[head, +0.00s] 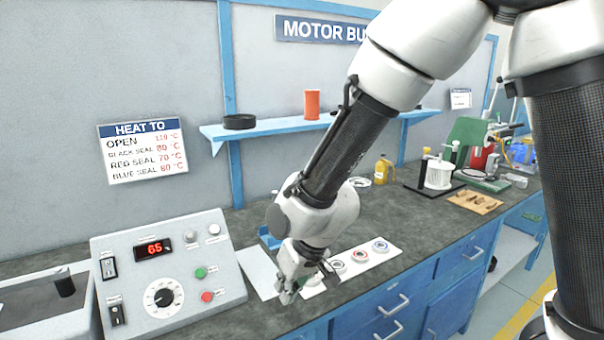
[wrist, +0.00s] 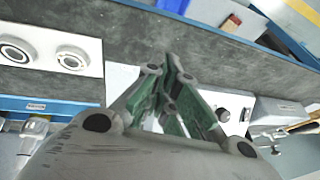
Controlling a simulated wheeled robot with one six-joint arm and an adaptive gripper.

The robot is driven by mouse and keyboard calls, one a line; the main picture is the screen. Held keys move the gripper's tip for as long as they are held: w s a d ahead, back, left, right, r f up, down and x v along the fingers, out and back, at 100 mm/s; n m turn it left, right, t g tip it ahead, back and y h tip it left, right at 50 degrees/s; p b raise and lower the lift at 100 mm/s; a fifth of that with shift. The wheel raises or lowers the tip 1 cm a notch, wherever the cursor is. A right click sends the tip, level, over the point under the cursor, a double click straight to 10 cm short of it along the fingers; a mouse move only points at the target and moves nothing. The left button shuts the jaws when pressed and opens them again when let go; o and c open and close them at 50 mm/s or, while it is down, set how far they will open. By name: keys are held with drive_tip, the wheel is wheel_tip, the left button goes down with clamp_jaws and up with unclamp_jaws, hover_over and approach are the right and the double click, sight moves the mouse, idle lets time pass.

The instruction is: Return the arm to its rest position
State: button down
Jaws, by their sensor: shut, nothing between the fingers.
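My gripper (head: 289,294) hangs low over the front part of the bench (head: 340,305) at the end of my bent arm, just right of the control box (head: 165,268). In the wrist view my gripper (wrist: 168,62) shows its green-lined fingers drawn together at the tips, with nothing between them. The white strip with ring-shaped bearings (head: 362,257) lies just right of my gripper, and it also shows at the left of the wrist view (wrist: 48,44). My arm hides part of the bench and shelf.
The control box reads 65 on its red display (head: 155,249). A blue shelf (head: 270,131) on the wall carries a black ring (head: 240,121) and an orange cylinder (head: 312,105). A yellow bottle (head: 383,171), a white spool (head: 438,175) and a wooden board (head: 474,201) stand farther right.

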drive_tip(key=s+d+r+m+h, duration=0.1)
drive_tip(key=d+r, duration=0.5)
drive_tip(key=d, duration=0.7)
drive_tip(key=s+d+r+m+t+h, duration=0.1)
drive_tip(key=s+d+r+m, duration=0.2)
drive_tip(key=d, duration=1)
drive_tip(key=s+d+r+m+t+h, duration=0.1)
drive_tip(key=s+d+r+m, duration=0.1)
drive_tip(key=s+d+r, duration=0.4)
drive_tip(key=d+r, duration=0.5)
drive_tip(key=d, duration=0.3)
drive_tip(key=shift+s+h, duration=0.4)
drive_tip(key=shift+a+r, duration=0.1)
